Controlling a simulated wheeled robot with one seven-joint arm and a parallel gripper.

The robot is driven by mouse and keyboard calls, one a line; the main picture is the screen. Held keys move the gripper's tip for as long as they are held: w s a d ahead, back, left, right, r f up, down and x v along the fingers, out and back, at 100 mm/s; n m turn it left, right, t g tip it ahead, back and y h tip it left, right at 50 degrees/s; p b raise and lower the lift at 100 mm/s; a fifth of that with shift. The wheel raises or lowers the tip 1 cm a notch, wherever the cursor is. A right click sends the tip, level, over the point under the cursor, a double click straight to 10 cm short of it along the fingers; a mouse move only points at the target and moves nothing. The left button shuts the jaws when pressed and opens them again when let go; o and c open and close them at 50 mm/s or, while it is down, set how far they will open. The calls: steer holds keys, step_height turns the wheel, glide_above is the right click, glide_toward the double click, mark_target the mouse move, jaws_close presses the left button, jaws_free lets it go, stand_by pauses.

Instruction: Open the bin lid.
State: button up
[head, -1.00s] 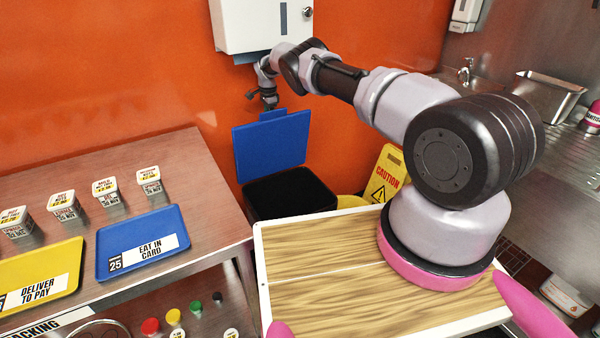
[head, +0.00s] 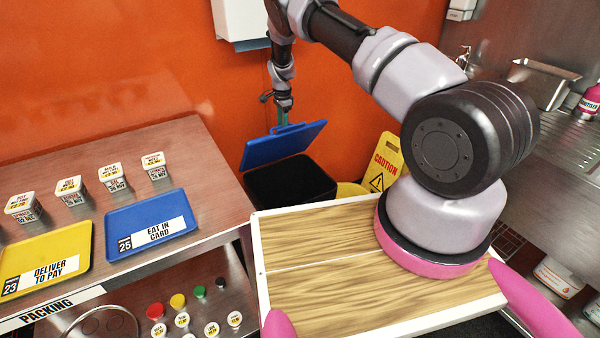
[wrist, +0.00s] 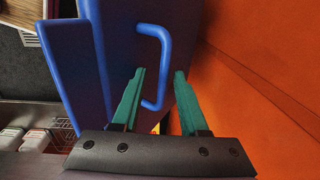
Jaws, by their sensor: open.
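The blue bin lid (head: 284,144) is raised and leans at a slant over the back of the bin. The bin (head: 290,183) stands against the orange wall, and its dark open mouth shows below the lid. My gripper (head: 283,118) points down at the lid's upper back side. In the wrist view my gripper (wrist: 160,74) is open, with its two green fingers apart. The lid's blue loop handle (wrist: 164,60) lies partly between them, its lower end close to the left finger. I cannot tell whether a finger touches it.
The orange wall (wrist: 265,90) is close beside my right finger. A white dispenser (head: 239,20) hangs above the bin. A yellow caution sign (head: 390,160) stands right of it. A steel counter (head: 160,150) with trays (head: 147,224) is on the left.

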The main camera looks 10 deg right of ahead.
mark_target(291, 142)
steer(key=s+d+f, duration=0.4)
steer(key=s+f, duration=0.8)
steer(key=s, duration=0.1)
steer(key=shift+s+f, duration=0.15)
steer(key=shift+f, duration=0.25)
steer(key=shift+d, duration=0.1)
